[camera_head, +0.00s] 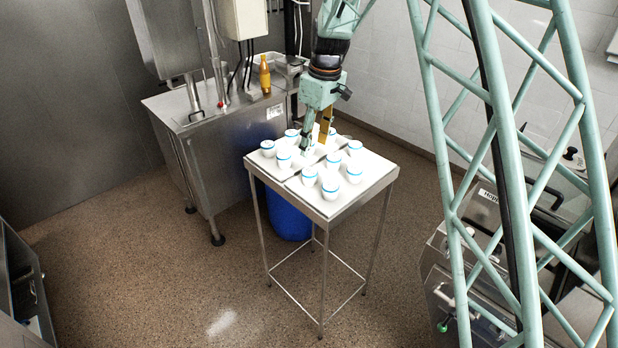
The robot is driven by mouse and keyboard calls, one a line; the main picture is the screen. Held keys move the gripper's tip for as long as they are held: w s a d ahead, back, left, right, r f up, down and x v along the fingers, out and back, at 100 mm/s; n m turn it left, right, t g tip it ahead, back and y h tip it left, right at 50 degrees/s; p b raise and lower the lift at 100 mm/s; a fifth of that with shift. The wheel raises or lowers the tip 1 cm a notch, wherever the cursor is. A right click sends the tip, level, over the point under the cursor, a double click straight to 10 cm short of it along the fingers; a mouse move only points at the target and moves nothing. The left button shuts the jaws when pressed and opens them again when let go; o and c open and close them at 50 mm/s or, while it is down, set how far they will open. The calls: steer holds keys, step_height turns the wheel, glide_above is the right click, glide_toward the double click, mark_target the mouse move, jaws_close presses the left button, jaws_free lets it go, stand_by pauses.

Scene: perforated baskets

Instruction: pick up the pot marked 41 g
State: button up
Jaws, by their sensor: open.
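Several white pots with blue bands stand upright on a small white-topped metal table (336,209). One pot (331,188) is nearest the front, one (354,173) is to its right, and another (284,159) is on the left side. The markings on the pots are too small to read, so I cannot tell which is marked 41 g. My gripper (316,146) is open and points down among the pots near the middle of the table. It hides part of the pots behind it. I cannot tell whether a pot is between its fingers.
A steel cabinet (215,150) with an orange bottle (265,75) stands behind at left. A blue drum (288,212) is under the table. A steel machine (480,215) stands at right. The floor in front is clear.

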mark_target(310, 172)
steer(key=shift+w+a+f, duration=0.1)
steer(key=shift+a+f, duration=0.05)
steer(key=shift+f, duration=1.25)
steer(key=shift+w+a+f, duration=0.1)
steer(key=shift+a+f, duration=0.05)
steer(key=shift+f, duration=1.3)
steer(key=shift+w+a+f, duration=0.1)
steer(key=shift+a+f, duration=0.05)
steer(key=shift+f, duration=1.25)
steer(key=shift+w+a+f+p, duration=0.1)
steer(key=shift+a+f+p, duration=0.1)
steer(key=shift+f, duration=0.65)
steer(key=shift+a+f+p, duration=0.1)
steer(key=shift+f+p, duration=0.15)
steer(key=shift+f, duration=0.65)
steer(key=shift+w+a+f+p, duration=0.1)
steer(key=shift+f+p, duration=0.1)
steer(key=shift+f, duration=0.65)
steer(key=shift+c, duration=0.5)
steer(key=c, duration=0.8)
